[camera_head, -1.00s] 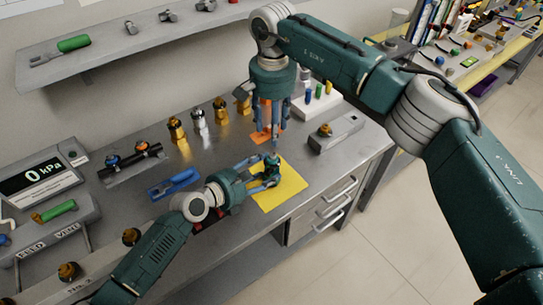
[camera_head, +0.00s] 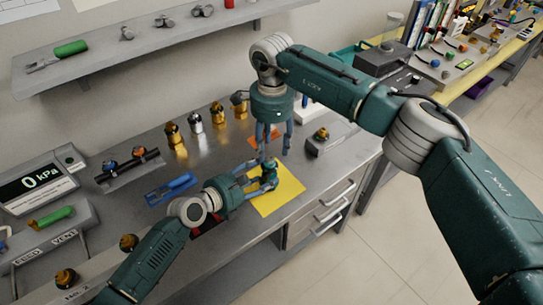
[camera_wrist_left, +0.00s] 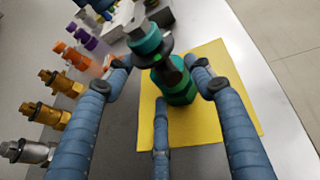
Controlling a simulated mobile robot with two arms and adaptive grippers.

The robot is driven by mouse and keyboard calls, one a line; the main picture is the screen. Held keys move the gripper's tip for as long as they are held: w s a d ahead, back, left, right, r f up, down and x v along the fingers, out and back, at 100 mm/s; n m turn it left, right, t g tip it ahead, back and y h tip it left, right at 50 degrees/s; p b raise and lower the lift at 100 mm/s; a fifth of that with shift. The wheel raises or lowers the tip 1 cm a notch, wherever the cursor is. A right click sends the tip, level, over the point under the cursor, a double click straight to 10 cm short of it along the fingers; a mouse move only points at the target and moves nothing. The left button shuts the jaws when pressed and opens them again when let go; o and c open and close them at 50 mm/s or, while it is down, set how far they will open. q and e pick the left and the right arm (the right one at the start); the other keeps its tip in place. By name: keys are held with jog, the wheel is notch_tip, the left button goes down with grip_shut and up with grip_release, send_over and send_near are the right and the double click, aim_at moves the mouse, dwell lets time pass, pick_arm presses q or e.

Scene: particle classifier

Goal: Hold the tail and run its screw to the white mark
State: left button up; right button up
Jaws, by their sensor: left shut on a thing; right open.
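The tail is a dark green fitting (camera_head: 269,176) standing on the yellow mat (camera_head: 290,183). My left gripper (camera_head: 262,174) is shut around it from the left. In the left wrist view the green tail (camera_wrist_left: 178,82) sits between the blue fingers, with a dark and teal upper part (camera_wrist_left: 143,38) above it. My right gripper (camera_head: 274,153) points down from above, open, with its fingertips close around the top of the tail. Whether they touch it is unclear. The screw is small and partly hidden by the fingers. I cannot make out the white mark.
An orange patch (camera_head: 256,141) lies behind the mat. Gold and silver fittings (camera_head: 196,122) stand in a row to the left. A blue tool (camera_head: 172,188) lies nearer. A grey block (camera_head: 333,141) stands right. The bench's front edge is close to the mat.

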aim_at(272, 159)
notch_tip(272, 159, down, 5)
jog(key=shift+f, duration=0.1)
dwell(0.3)
jog(key=shift+w, duration=0.1)
jog(key=c, duration=1.1)
